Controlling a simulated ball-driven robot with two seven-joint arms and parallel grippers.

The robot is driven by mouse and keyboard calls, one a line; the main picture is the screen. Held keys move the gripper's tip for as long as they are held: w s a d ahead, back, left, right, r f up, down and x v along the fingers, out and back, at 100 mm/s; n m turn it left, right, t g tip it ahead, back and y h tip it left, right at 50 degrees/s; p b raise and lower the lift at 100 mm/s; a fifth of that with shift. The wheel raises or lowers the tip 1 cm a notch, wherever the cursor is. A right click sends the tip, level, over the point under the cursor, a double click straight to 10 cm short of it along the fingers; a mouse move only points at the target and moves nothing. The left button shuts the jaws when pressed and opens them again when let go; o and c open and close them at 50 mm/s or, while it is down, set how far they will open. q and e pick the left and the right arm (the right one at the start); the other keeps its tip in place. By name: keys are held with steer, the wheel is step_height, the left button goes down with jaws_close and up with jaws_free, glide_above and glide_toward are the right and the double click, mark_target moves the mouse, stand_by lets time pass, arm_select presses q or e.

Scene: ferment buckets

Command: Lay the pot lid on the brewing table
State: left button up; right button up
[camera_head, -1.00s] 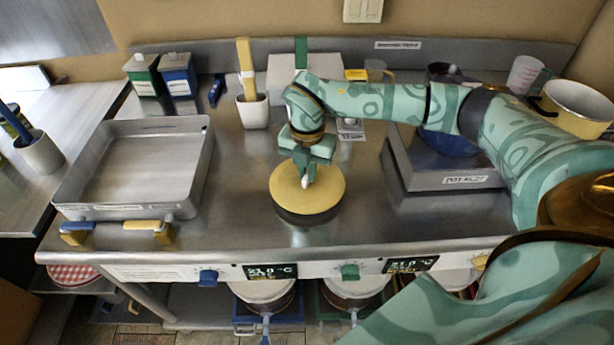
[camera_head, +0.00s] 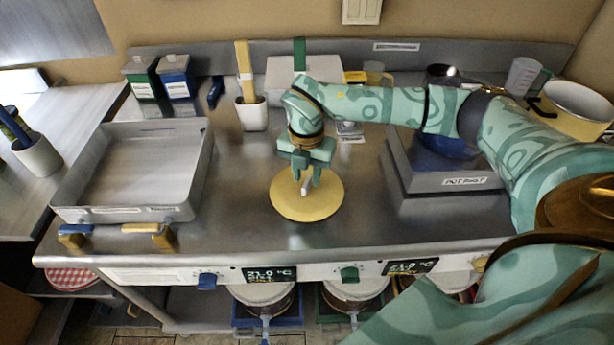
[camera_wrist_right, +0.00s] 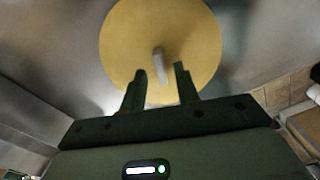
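The pot lid is a round yellow disc (camera_head: 290,205) with a small pale upright handle. It lies flat on the steel brewing table (camera_head: 245,220), near the front and between the tray and the scale-like box. In the right wrist view the lid (camera_wrist_right: 125,45) fills the top middle, its handle standing between and just beyond the fingertips. My right gripper (camera_head: 306,180) is open above the lid, a finger on each side of the handle with gaps; it also shows in the right wrist view (camera_wrist_right: 161,75). My left gripper is not in view.
A steel tray (camera_head: 188,205) stands at left. A low steel box (camera_head: 440,183) with a label and a dark blue bowl stands at right. A yellow pot (camera_head: 575,118) stands at the back right. A white cup (camera_head: 252,115) with a brush is behind. Knobs line the front edge.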

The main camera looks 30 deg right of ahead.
mark_target(307, 182)
step_height(307, 182, up, 11)
steer(key=p, duration=0.2)
steer(key=shift+f, duration=0.2)
